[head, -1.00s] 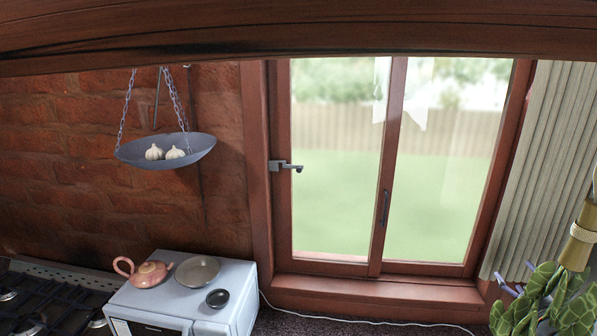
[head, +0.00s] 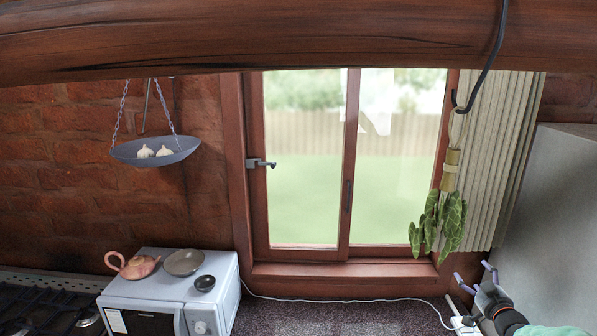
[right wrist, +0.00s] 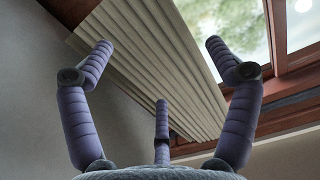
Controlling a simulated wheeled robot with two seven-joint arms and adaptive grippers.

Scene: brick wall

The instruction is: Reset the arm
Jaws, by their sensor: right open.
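My right gripper (head: 473,281) is at the lower right of the head view, in front of the wall below the window. In the right wrist view its purple fingers (right wrist: 153,62) are spread apart with nothing between them. The fingers point up toward the ribbed pale blind (right wrist: 155,60) and the window. My left gripper is not in view.
A bundle of green leaves (head: 440,222) hangs from a hook above my right gripper. A grey panel (head: 550,220) stands at the right.

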